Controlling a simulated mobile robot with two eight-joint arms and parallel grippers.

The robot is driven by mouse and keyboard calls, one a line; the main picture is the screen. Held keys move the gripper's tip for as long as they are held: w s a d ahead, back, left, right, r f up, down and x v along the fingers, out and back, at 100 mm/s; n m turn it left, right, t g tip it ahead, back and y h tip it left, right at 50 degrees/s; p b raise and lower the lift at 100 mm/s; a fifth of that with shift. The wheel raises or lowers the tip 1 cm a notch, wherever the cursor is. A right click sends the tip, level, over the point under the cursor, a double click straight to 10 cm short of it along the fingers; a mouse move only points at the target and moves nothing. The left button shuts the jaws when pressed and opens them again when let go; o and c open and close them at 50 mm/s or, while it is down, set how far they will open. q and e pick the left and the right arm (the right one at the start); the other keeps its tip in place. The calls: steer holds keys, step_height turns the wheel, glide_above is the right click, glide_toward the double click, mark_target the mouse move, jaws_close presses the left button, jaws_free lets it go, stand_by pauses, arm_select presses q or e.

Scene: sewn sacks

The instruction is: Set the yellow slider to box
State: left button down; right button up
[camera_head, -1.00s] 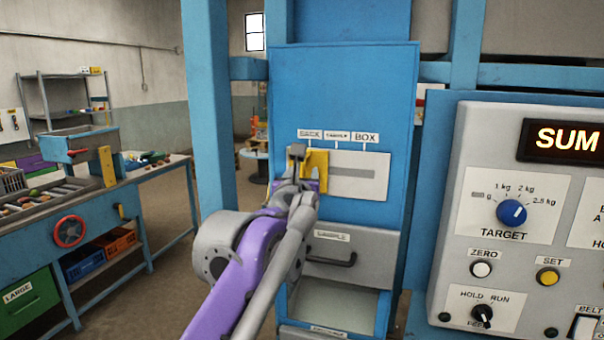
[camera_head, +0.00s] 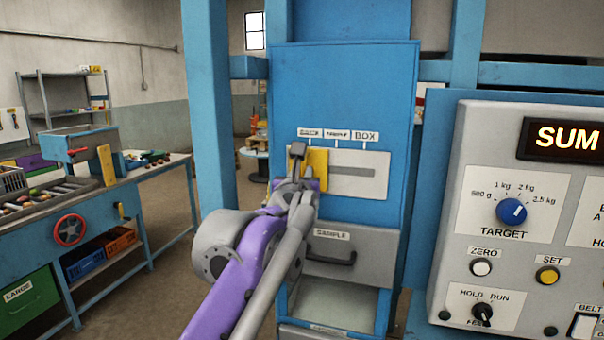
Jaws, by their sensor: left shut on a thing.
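The yellow slider (camera_head: 318,165) sits at the left end of a slot (camera_head: 352,171) in a pale plate on the blue cabinet. Three labels stand above the plate: the left and middle ones are hard to read, and the right one is the BOX label (camera_head: 366,136). The slider is under the left label, away from BOX. My left gripper (camera_head: 303,165) is at the slider's left side, shut on it; my own arm hides part of the grip. My right gripper is not in view.
Below the plate is a grey SAMPLE drawer (camera_head: 352,240) with a dark handle (camera_head: 332,257). A grey control panel (camera_head: 455,215) with knobs and buttons stands to the right. The slot right of the slider is clear. A blue post (camera_head: 208,110) rises at left.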

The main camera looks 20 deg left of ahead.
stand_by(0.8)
arm_select(q)
steer(key=shift+d, duration=0.4)
steer(key=d, duration=0.7)
steer(key=d+p, duration=0.1)
steer(key=d, duration=0.3)
steer(key=shift+s+d, duration=0.2)
steer(key=shift+s, duration=0.05)
steer(key=c, duration=0.8)
jaws_free()
steer(key=shift+d, duration=0.25)
steer(key=shift+a, duration=0.1)
